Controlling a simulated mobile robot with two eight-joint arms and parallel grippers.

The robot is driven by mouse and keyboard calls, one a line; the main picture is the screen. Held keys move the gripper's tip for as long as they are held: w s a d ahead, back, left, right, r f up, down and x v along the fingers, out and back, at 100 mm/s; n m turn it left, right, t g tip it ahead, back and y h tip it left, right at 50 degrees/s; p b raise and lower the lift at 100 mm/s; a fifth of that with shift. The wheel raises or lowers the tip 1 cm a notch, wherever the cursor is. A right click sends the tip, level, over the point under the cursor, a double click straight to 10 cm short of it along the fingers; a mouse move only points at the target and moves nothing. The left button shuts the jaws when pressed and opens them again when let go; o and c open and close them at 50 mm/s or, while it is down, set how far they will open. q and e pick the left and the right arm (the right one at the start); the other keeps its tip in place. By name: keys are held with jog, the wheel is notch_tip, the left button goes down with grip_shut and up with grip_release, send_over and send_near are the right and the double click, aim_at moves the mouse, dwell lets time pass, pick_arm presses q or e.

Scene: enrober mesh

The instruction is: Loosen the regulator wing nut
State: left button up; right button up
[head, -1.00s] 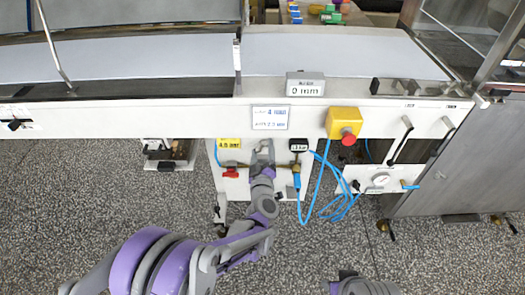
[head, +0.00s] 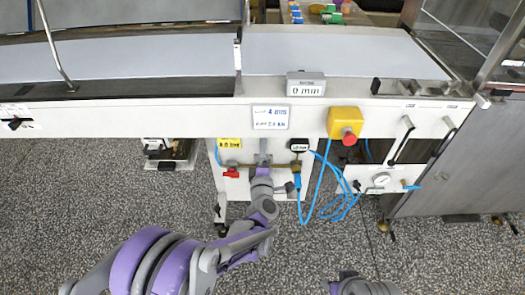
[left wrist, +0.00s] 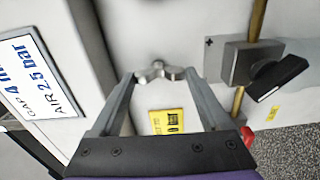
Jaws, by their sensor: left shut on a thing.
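The silver wing nut (left wrist: 158,73) sits on the white panel in the left wrist view. My left gripper (left wrist: 158,76) has one finger on each side of it, with the fingertips at the ends of its wings. In the head view my left gripper (head: 263,146) reaches the white panel below the conveyor, left of the small black display (head: 299,145), and hides the wing nut there. A grey part of my right arm shows at the bottom edge of the head view; its fingers are out of sight.
A brass pipe (head: 283,167) with a red valve handle (head: 232,173) runs beside the gripper. A blue hose (head: 317,195) hangs to its right. A yellow box with a red button (head: 349,136) sticks out at upper right. A grey block with a black knob (left wrist: 275,79) is close by.

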pick_arm(q)
jog(key=shift+n, duration=0.3)
jog(key=o, duration=1.2)
jog(key=s, duration=1.1)
jog(key=shift+p, duration=0.4)
